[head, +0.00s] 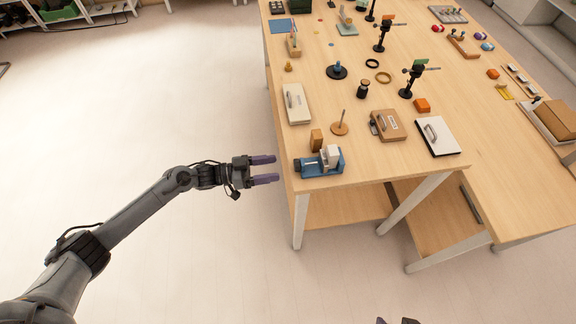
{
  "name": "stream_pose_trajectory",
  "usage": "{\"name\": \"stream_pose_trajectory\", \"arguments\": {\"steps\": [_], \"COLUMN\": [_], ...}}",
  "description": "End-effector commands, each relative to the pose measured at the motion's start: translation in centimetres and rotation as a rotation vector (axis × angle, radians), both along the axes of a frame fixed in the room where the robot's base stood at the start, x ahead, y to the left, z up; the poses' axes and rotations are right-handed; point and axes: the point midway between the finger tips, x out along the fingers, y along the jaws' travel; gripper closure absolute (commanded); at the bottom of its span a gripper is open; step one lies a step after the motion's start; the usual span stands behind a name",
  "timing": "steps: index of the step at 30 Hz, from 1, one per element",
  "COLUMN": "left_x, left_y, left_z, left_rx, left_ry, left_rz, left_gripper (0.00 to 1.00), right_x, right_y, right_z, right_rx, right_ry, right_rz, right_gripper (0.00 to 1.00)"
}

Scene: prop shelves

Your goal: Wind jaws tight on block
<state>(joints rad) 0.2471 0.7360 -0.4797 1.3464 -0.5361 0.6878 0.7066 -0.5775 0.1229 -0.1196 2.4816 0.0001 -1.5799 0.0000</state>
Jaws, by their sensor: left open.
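A small blue vise (318,170) sits at the near left corner of the wooden table, with pale grey jaw parts on its right half. A brown wooden block (316,139) stands upright at the back of the vise; I cannot tell whether it is between the jaws or behind them. A dark knob or handle end (297,164) shows at the vise's left end. My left gripper (264,170) is open and empty, off the table's left edge, with its purple fingers pointing right toward the vise but apart from it. Only dark tips of my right gripper (396,321) show at the bottom edge.
On the table (380,165) near the vise are a round disc with a peg (340,128), a cream handled board (296,104), a tan handled box (389,126) and a white handled board (438,137). The floor left of the table is clear.

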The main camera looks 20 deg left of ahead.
Motion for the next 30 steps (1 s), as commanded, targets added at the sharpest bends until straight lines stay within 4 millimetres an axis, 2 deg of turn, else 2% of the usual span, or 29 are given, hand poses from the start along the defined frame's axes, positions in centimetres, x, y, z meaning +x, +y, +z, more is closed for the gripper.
{"name": "stream_pose_trajectory", "arguments": {"steps": [6, 12, 25, 30], "left_x": [1.8, 2.9, 3.2, 3.2], "left_y": [-3.0, -4.6, -5.1, -5.1], "left_z": [0.0, -0.1, 0.0, 0.0], "left_rx": [-0.002, 0.0, 0.0, 0.0], "left_ry": [-0.001, 0.0, 0.0, 0.0], "left_rz": [-0.002, 0.0, 0.0, 0.0], "left_gripper": [0.32, 0.32, 0.32, 0.58], "right_x": [-0.1, -0.1, -0.1, -0.2], "right_y": [0.1, 0.2, 0.1, 0.0], "right_z": [-0.2, -0.3, -0.4, -0.4], "right_rx": [0.005, 0.007, 0.004, -0.001], "right_ry": [0.002, 0.004, 0.005, 0.005], "right_rz": [-0.004, -0.005, -0.002, 0.002], "right_gripper": [0.32, 0.32, 0.32, 0.32]}}
